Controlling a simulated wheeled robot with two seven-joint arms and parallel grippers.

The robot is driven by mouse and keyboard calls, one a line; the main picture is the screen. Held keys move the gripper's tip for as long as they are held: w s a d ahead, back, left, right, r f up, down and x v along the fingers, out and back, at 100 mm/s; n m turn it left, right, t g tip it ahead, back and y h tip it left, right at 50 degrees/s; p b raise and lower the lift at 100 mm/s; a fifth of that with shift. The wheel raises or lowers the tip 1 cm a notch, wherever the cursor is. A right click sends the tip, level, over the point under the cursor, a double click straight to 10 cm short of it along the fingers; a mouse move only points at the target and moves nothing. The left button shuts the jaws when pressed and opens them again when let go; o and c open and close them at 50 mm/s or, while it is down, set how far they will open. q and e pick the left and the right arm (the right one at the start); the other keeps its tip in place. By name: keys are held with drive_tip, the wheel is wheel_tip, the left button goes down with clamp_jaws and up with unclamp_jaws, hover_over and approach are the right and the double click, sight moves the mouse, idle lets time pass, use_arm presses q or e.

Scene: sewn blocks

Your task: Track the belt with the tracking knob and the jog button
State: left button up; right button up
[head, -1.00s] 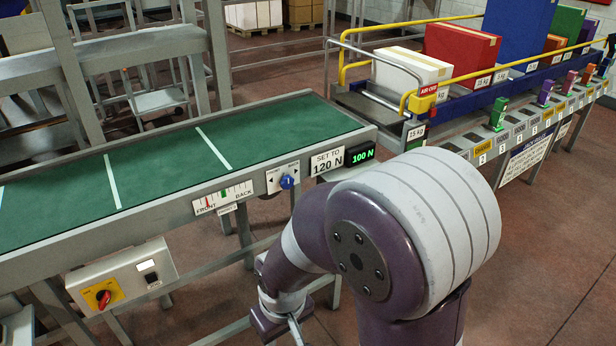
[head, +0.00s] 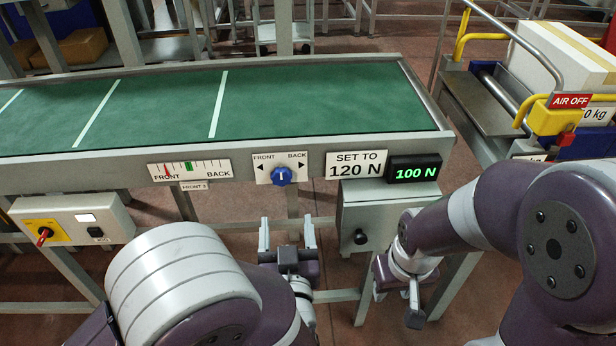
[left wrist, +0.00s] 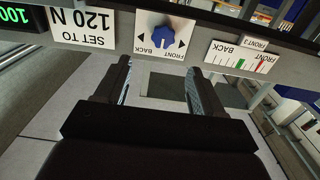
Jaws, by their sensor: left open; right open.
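The green belt (head: 160,105) with white cross lines runs along the conveyor in the head view. The blue tracking knob (head: 281,176) sits on a FRONT/BACK plate on the frame; it also shows in the left wrist view (left wrist: 163,40). The tracking gauge (head: 190,170) has its red pointer near FRONT, left of the green band. The black jog button (head: 95,232) is on the control box at left. My left gripper (head: 287,235) is open and empty, below the knob and apart from it. My right gripper (head: 398,298) is low at right, below the tension display.
The display (head: 415,174) reads 100 N beside a SET TO 120 N sign (head: 357,165). Under it is a grey box (head: 380,215) with a dark knob. The control box (head: 72,222) carries a red switch (head: 44,235).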

sight(281, 179)
use_arm(q)
drive_tip(key=w, duration=1.1)
drive_tip(key=shift+w+a, duration=0.3)
drive_tip(key=c, duration=1)
